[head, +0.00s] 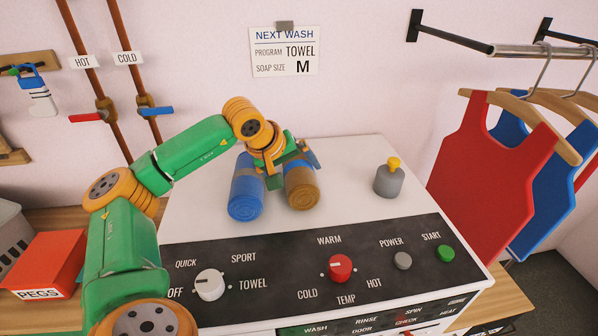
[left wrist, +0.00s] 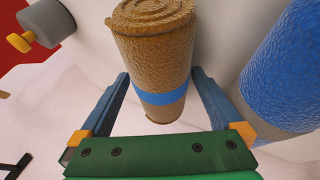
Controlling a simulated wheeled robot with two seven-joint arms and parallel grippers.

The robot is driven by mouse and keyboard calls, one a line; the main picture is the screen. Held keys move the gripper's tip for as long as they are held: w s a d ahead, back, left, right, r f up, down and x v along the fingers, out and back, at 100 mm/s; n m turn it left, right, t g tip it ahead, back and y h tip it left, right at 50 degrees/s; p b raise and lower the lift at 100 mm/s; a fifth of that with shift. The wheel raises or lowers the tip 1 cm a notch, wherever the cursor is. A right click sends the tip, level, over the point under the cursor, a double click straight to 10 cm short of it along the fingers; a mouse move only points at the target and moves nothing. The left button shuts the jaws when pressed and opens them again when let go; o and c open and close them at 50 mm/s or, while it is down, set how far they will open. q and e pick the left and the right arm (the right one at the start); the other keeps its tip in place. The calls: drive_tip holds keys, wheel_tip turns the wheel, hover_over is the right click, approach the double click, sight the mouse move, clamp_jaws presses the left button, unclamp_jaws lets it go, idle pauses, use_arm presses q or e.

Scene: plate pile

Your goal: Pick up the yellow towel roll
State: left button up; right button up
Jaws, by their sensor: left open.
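The yellow towel roll (head: 301,190) is a brownish-yellow cylinder with a blue band, lying on the white washer top. In the left wrist view, the yellow roll (left wrist: 155,45) sits between the two fingers of my left gripper (left wrist: 158,78), with a gap visible on each side. The left gripper (head: 290,165) is open and reaches down over the far part of the roll in the head view, hiding some of it. My right gripper is in neither view.
A blue towel roll (head: 246,192) lies close to the left of the yellow one; it also shows in the left wrist view (left wrist: 285,75). A grey pot with a yellow knob (head: 389,180) stands to the right on the washer top (head: 345,175). The control panel (head: 310,265) is in front.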

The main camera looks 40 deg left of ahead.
use_arm(q)
drive_tip(key=shift+w+a+f, duration=0.1)
drive_tip(key=c, duration=1.4)
